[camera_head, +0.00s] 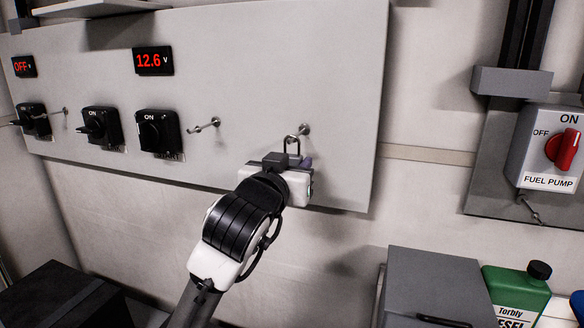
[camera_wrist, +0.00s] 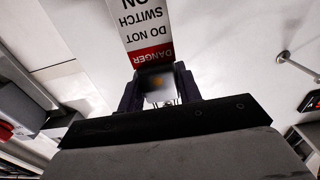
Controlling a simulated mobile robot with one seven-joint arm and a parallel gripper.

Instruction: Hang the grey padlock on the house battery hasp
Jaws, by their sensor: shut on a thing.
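My gripper (camera_head: 290,162) is shut on a padlock in front of the lower right of the white panel. In the head view, the padlock's shackle (camera_head: 292,144) rises above the fingers, close to the rightmost metal peg (camera_head: 303,130). I cannot tell whether the shackle is around the peg or only in front of it. Which peg is the house battery hasp cannot be read from the small labels.
The panel (camera_head: 250,60) carries several black rotary switches, another bare peg (camera_head: 205,126) and a red 12.6 V display (camera_head: 153,60). A fuel pump switch (camera_head: 562,148) is at the right. A grey box (camera_head: 430,280) and green can (camera_head: 515,290) stand below it.

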